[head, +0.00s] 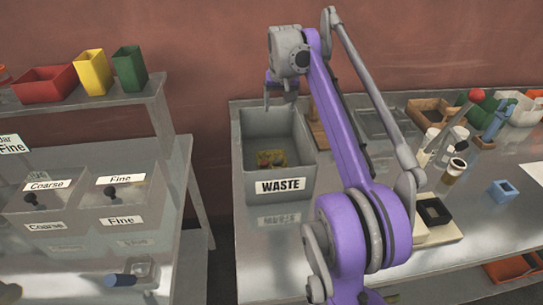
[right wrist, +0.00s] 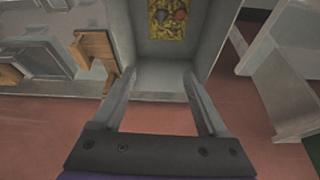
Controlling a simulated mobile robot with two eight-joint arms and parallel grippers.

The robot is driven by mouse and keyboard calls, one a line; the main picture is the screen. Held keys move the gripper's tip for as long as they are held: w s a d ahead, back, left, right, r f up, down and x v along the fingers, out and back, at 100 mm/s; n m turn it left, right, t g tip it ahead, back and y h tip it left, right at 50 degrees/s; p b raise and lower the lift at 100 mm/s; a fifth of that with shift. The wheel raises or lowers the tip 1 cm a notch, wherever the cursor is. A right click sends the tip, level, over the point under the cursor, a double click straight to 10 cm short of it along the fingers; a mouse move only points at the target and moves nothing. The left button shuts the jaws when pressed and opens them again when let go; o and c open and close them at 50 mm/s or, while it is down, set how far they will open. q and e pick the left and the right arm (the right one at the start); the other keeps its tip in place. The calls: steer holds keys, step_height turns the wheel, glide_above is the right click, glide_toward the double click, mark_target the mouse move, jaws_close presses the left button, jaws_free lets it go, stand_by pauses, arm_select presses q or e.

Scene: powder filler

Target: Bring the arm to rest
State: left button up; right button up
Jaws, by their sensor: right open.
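My right arm, purple and grey, reaches across the metal bench in the head view. Its gripper (head: 279,101) hangs over the back part of the grey waste bin (head: 251,153), which carries a "WASTE" label. In the right wrist view the two fingers (right wrist: 160,78) stand wide apart with nothing between them. Beyond them is the bin's inside (right wrist: 165,75), with a yellow item (right wrist: 168,20) bearing red and grey shapes on its floor. My left gripper is in neither view.
A black square container on a pale base (head: 448,231), a brown-and-white jar (head: 455,169) and a blue cup (head: 502,191) stand right of the arm. Left, a separate stand has "Coarse" and "Fine" bins (head: 132,193) beneath red, yellow and green containers (head: 93,72).

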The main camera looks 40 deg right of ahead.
steer(key=s+a+f+n, duration=0.1)
steer(key=s+a+f, duration=0.15)
steer(key=a, duration=0.35)
steer(key=s+a+f+n, duration=0.1)
steer(key=s+a, duration=0.2)
steer(key=a, duration=0.2)
steer(key=s+a+f+n+y, duration=0.1)
steer(key=s+a+f, duration=0.4)
steer(key=s+f, duration=0.1)
steer(key=s+a+f+n+t, duration=0.1)
steer(key=s+a+f+n, duration=0.1)
steer(key=s+a+f, duration=0.4)
steer(key=s+a+f+n+y, duration=0.1)
steer(key=s+a+f, duration=0.4)
steer(key=s+f, duration=0.3)
steer(key=shift+s+a+f+n+t+y, duration=0.1)
steer(key=shift+s+a+n+t+y, duration=0.1)
steer(key=shift+s, duration=0.25)
steer(key=shift+s+a+f+n+t+y, duration=0.1)
steer(key=shift+s+t, duration=0.1)
steer(key=shift+s, duration=0.25)
steer(key=shift+d, duration=0.1)
